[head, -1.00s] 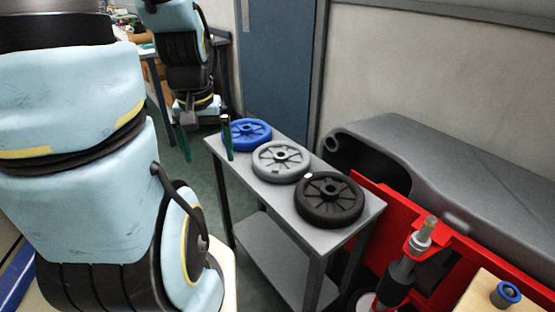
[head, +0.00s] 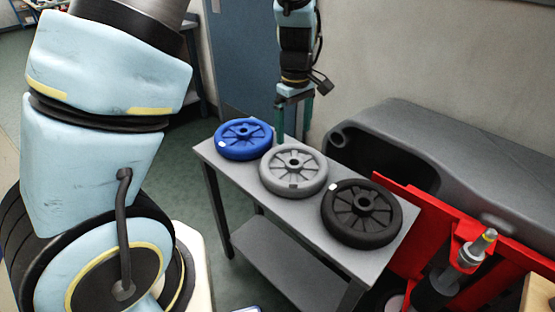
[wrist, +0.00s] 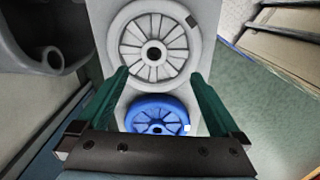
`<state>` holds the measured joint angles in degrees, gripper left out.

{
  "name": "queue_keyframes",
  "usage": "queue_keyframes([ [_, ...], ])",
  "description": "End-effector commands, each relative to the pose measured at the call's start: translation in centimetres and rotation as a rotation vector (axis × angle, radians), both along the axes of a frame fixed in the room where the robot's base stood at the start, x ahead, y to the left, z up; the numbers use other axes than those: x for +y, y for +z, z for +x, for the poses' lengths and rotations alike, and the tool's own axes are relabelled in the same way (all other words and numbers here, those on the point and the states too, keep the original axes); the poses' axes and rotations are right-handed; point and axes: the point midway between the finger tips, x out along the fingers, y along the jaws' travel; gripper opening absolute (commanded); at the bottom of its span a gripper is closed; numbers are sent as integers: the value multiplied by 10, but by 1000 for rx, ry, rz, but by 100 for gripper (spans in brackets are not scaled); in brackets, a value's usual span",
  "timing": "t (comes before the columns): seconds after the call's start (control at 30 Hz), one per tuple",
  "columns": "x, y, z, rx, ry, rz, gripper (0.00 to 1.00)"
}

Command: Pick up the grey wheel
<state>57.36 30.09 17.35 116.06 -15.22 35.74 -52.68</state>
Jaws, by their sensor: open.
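My gripper (head: 293,128) has green fingers pointing down at the far side of the table, behind the grey wheel. In the wrist view my gripper (wrist: 159,72) is open and empty, with the fingers wide apart. The fingers appear above the wheels and touch none of them.
A blue wheel (head: 232,147) lies left of the grey one, and a black wheel (head: 375,228) lies right. The grey table (head: 218,160) has a lower shelf. A dark grey tank (head: 470,165) and red machine parts (head: 400,200) stand close on the right.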

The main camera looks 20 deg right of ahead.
Motion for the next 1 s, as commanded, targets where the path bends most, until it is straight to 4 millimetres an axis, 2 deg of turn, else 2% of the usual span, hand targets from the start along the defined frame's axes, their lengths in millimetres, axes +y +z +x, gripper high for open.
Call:
queue_keyframes([
  [0.03,-8,-3,-3,0,5,4,100],
  [0.13,-15,-8,-5,1,20,7,100],
  [0.4,-14,-47,-5,3,23,9,100],
  [0.67,-14,-65,-4,2,22,7,100],
  [1.0,-13,-107,1,2,22,7,100],
])
